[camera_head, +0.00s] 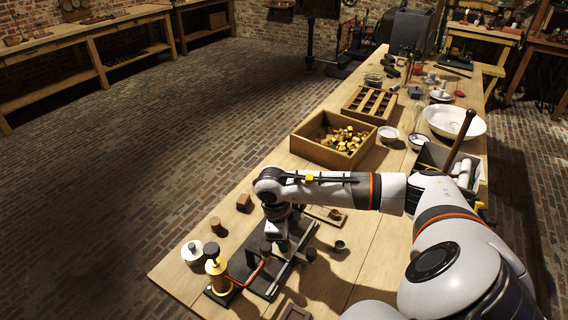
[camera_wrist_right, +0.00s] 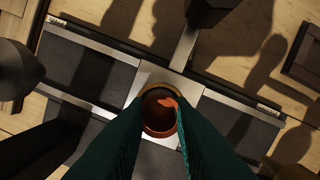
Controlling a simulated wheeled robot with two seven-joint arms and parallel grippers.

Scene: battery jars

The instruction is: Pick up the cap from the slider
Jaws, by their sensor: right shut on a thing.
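The cap (camera_wrist_right: 158,122) is a small round cup-like piece with a brassy rim and a copper-brown inside. In the right wrist view it sits over the pale metal slider (camera_wrist_right: 152,75), between the green fingers of my right gripper (camera_wrist_right: 161,108). The fingers are shut on it. I cannot tell whether it still touches the slider. In the head view my right gripper (camera_head: 283,246) points down over the dark slider rig (camera_head: 262,276); the cap is hidden there. My left gripper is not in view.
A brass cylinder (camera_head: 216,274) and a pale jar (camera_head: 193,254) stand left of the rig. Wooden blocks (camera_head: 243,202), a small dark cup (camera_head: 340,246) and a crate of brass pieces (camera_head: 322,151) are nearby. The near right tabletop is fairly clear.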

